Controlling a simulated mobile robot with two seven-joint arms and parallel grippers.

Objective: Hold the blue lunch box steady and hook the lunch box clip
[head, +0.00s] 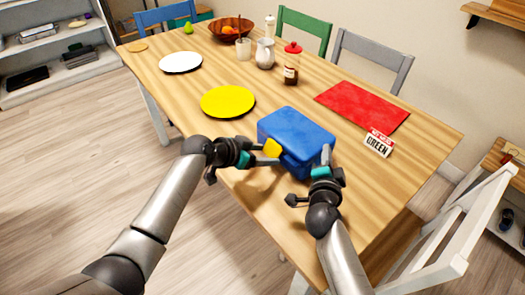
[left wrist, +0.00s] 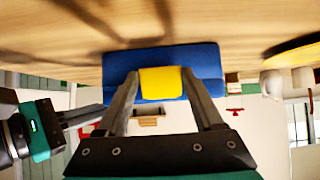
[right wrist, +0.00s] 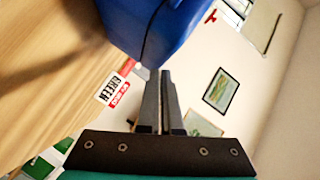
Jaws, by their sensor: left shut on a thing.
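The blue lunch box (head: 297,130) stands near the front edge of the wooden table, and it also shows in the left wrist view (left wrist: 208,62). Its yellow clip (head: 271,148) is on the side facing me; in the left wrist view the clip (left wrist: 161,83) sits between the fingers. My left gripper (head: 268,160) is shut on the yellow clip. My right gripper (head: 326,152) is at the box's right front corner. Its fingers are together with nothing seen between them in the right wrist view (right wrist: 158,78); I cannot tell whether they touch the box (right wrist: 150,25).
A yellow plate (head: 228,101) lies left of the box. A red mat (head: 362,105) and a small sign (head: 378,144) lie to the right. A red-lidded jar (head: 291,65) and white pitcher (head: 264,54) stand behind. A white chair (head: 450,235) is at the right.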

